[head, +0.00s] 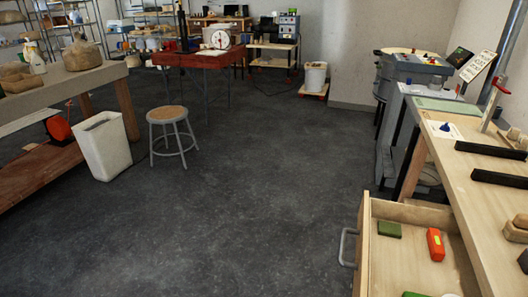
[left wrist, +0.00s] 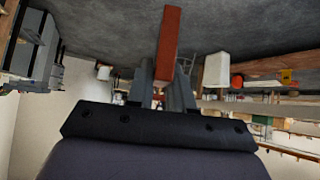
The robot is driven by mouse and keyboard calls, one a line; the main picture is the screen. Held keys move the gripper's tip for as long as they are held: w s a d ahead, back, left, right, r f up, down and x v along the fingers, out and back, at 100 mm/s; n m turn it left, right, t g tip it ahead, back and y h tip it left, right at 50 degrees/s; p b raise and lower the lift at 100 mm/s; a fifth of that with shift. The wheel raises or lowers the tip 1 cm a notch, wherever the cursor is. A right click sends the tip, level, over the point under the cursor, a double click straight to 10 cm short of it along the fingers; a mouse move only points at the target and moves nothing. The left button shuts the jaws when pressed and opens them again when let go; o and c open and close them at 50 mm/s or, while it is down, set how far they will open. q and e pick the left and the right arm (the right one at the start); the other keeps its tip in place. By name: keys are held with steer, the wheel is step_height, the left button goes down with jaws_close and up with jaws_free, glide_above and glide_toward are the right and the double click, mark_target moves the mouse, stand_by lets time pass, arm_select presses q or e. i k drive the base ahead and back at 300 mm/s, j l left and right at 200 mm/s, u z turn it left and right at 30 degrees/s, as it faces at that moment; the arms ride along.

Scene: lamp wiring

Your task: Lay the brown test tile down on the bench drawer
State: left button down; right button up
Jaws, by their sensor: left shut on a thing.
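The brown test tile (left wrist: 168,45) is a reddish-brown bar seen in the left wrist view, sticking out beyond the fingers. My left gripper (left wrist: 164,78) is shut on it, with a finger on each side. Neither the tile nor the gripper shows in the head view. The bench drawer (head: 362,246) is pulled open at the lower right of the head view, below the wooden bench. Inside lie a green block (head: 389,229), an orange-red block (head: 435,244) and, at the bottom edge, partly cut off, another green thing and a pale thing. My right gripper is in neither view.
The wooden bench top (head: 447,170) beside the drawer carries black bars (head: 491,149), a clamp and brown blocks. Grey machines (head: 413,70) stand behind it. The dark floor left of the drawer is clear up to a stool (head: 168,114) and a white bin (head: 103,145).

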mark_target(395, 266)
steer(key=i+j+z, duration=0.1)
steer(key=z, duration=0.35)
steer(key=i+j+z, duration=0.15)
steer(key=z, duration=0.25)
steer(key=i+j+z, duration=0.15)
steer(key=z, duration=0.3)
steer(key=j+z, duration=0.25)
steer(key=z, duration=0.15)
steer(key=i, duration=0.05)
